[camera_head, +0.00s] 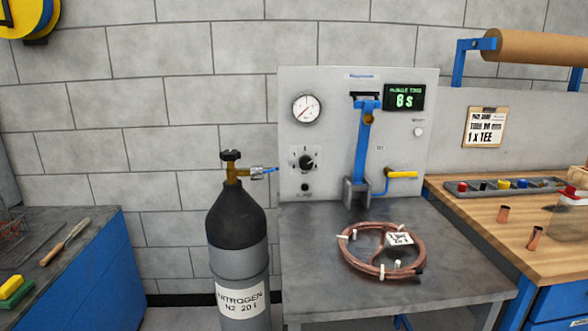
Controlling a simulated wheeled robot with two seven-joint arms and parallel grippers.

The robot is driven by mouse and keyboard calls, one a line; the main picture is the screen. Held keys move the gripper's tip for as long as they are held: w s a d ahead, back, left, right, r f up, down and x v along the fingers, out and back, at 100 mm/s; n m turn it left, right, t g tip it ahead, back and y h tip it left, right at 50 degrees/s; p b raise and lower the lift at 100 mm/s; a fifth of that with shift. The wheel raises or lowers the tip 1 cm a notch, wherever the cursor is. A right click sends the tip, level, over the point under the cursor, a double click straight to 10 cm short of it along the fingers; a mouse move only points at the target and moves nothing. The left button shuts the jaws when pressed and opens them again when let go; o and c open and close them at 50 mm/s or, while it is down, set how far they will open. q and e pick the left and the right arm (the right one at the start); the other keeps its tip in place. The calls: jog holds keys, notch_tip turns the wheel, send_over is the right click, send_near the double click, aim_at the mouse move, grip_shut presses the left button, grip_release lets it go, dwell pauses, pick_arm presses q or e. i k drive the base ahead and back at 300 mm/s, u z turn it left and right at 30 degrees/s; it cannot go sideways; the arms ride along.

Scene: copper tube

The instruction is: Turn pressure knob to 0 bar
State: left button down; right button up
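The pressure knob (307,161) is a black round knob on a light plate at the left of the grey upright panel (335,130). Its pointer setting is too small to read. A round pressure gauge (306,109) with a white face and a red needle sits above the knob. The needle appears to point to the lower left, but its scale cannot be read. Neither of my grippers shows in the head view.
A black and grey nitrogen cylinder (238,240) stands left of the grey bench (310,270). A copper coil (352,262) lies on the bench. A blue lever clamp (362,150) and yellow-handled valve (402,174) are right of the knob. A wooden workbench (480,232) stands at right.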

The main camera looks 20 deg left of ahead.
aim_at(306, 163)
jog(key=u, duration=0.3)
jog(key=k, duration=0.45)
jog(key=u, duration=1.5)
jog(key=i, duration=2)
jog(key=z, duration=1.1)
